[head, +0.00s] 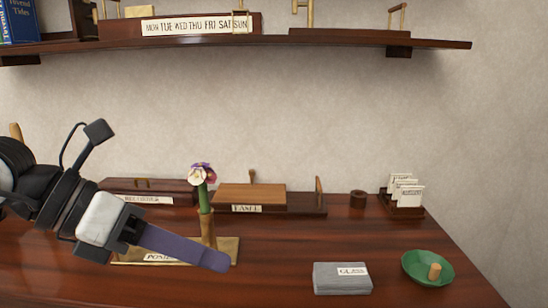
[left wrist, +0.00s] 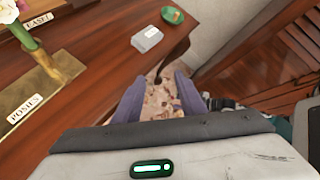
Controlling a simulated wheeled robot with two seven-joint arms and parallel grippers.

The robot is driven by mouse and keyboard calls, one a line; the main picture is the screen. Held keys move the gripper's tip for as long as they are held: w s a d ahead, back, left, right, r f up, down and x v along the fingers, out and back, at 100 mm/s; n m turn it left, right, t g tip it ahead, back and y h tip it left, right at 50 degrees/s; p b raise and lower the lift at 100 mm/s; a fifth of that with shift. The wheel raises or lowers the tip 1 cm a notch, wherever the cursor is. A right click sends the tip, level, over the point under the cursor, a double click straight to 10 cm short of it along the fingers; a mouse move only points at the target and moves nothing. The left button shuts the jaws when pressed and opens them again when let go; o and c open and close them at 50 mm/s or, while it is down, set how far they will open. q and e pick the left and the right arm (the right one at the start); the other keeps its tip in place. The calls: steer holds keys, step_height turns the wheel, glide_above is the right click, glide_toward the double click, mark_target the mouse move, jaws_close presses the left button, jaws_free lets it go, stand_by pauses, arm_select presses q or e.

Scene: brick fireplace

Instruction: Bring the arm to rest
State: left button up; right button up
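My left arm comes in from the left in the head view. Its gripper (head: 205,257) has purple-grey fingers and hangs above the wooden mantel top, in front of the brass plate with a flower. In the left wrist view the two fingers (left wrist: 160,98) stand apart with only patterned floor between them, so it is open and empty. My right gripper is in neither view.
A flower (head: 202,174) stands upright in a brass holder on a brass plate (head: 230,246). A grey labelled block (head: 342,283), a green dish (head: 412,266) and a card rack (head: 404,205) stand to the right. A shelf (head: 330,43) runs above.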

arm_select(q)
steer(key=s+d+r+n+g+h+p, duration=0.1)
steer(key=s+d+r+n+h+p, duration=0.25)
steer(key=d+n+h, duration=0.55)
steer(key=w+a+f+n+t+y+p, duration=0.1)
steer(key=w+a+f+n+t+y, duration=0.4)
steer(key=n+t, duration=0.45)
steer(key=w+a+f+n+t+y, duration=0.35)
steer(key=a+f+n+t, duration=0.35)
steer(key=n, duration=0.5)
step_height(320, 180, down, 12)
steer(key=s+a+r+n+g+y, duration=0.1)
steer(key=s+n+g+y, duration=0.15)
steer(key=n+y, duration=0.25)
steer(key=s+a+f+n+g+y+p, duration=0.1)
steer(key=s+f+n+g, duration=0.5)
steer(key=s+f, duration=1)
step_height(320, 180, down, 4)
steer(key=shift+s+a+f+g+y+p, duration=0.3)
steer(key=shift+g+y+p, duration=0.4)
steer(key=shift+g, duration=0.4)
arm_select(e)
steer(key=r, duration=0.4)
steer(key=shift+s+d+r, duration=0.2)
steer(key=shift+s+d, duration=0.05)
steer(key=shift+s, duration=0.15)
